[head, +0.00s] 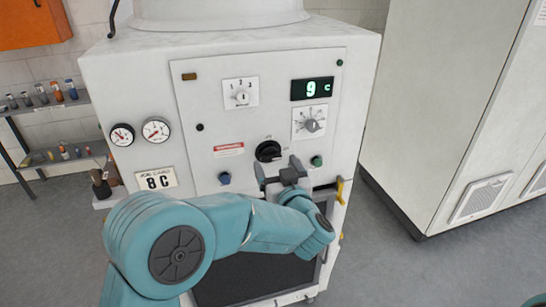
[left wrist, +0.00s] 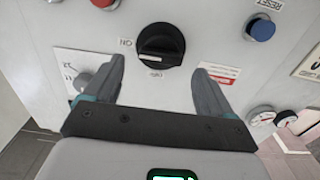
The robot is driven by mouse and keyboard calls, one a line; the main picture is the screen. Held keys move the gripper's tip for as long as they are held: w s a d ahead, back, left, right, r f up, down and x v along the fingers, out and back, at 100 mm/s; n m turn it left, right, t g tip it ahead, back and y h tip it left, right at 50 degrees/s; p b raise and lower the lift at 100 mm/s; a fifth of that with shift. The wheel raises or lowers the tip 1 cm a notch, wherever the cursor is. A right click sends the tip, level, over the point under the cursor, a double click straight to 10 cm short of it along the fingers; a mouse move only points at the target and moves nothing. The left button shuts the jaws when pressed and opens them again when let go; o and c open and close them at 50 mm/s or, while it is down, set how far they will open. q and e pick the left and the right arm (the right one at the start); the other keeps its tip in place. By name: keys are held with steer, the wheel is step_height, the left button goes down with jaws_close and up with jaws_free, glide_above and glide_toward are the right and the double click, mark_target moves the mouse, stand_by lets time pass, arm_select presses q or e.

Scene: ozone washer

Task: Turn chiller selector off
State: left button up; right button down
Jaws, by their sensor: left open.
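A black rotary selector (head: 269,151) sits on the white machine's front panel, above my left gripper. It also shows in the left wrist view (left wrist: 161,44), which is turned upside down, with small labels beside and below it. One label there seems to read ON. Which label the selector points to is not clear. My left gripper (head: 280,170) is open and empty just in front of the panel. In the left wrist view its two fingers (left wrist: 160,68) are spread, with the selector between and beyond the tips, apparently not touching. My right gripper is not in view.
A numbered dial (head: 241,94), a second dial (head: 310,123), a green button (head: 317,161) and a blue button (head: 224,178) are near the selector. Two gauges (head: 139,132) are at left. A tall cabinet (head: 440,110) stands right.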

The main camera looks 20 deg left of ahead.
mark_target(272, 158)
arm_select(q)
steer(key=shift+x, duration=1.75)
steer(key=c, duration=1.1)
steer(key=shift+o, duration=0.2)
